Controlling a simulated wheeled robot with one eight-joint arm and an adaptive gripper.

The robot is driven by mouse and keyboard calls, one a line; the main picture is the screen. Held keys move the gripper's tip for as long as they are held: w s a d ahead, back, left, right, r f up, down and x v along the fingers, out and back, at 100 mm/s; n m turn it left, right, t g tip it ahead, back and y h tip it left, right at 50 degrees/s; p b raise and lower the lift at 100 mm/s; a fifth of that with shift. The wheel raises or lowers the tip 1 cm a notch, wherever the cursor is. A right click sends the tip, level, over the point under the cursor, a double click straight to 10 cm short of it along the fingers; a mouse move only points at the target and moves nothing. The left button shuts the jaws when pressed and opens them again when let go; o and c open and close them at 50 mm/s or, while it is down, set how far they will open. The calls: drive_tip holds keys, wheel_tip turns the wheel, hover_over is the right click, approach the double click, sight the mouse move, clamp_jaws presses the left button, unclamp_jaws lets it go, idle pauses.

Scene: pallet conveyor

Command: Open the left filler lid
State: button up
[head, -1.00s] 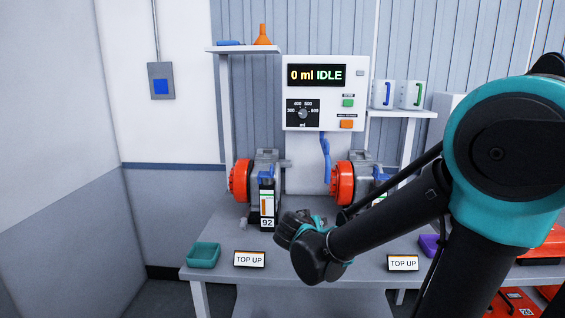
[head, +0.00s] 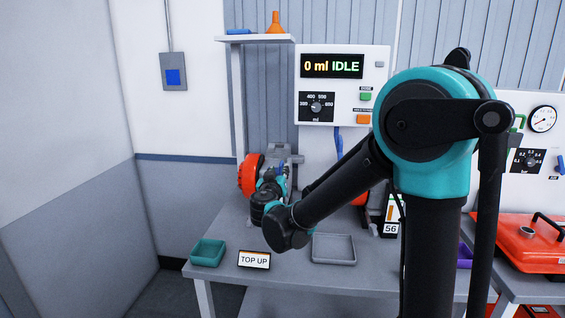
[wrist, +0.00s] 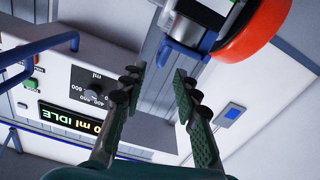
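The left filler stands at the back left of the table, with a red-orange round part (head: 249,174), a grey clamp-like body (head: 288,152) and a little blue showing. My wrist covers its front in the head view. In the wrist view the red-orange part (wrist: 262,30) and a blue piece with a grey block (wrist: 190,28) are at the top, just beyond the fingertips. I cannot tell which piece is the lid. My gripper (wrist: 159,82) is open, with nothing between its fingers and a gap to the blue piece.
The control panel (head: 342,60) reads "0 ml IDLE". A teal tray (head: 207,252), a "TOP UP" sign (head: 254,260) and a grey tray (head: 334,248) are along the table front. My arm hides most of the right filler. A shelf (head: 255,39) is above.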

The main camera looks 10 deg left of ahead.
sight(282, 161)
drive_tip(key=w, duration=1)
drive_tip(key=shift+d, duration=0.2)
clamp_jaws()
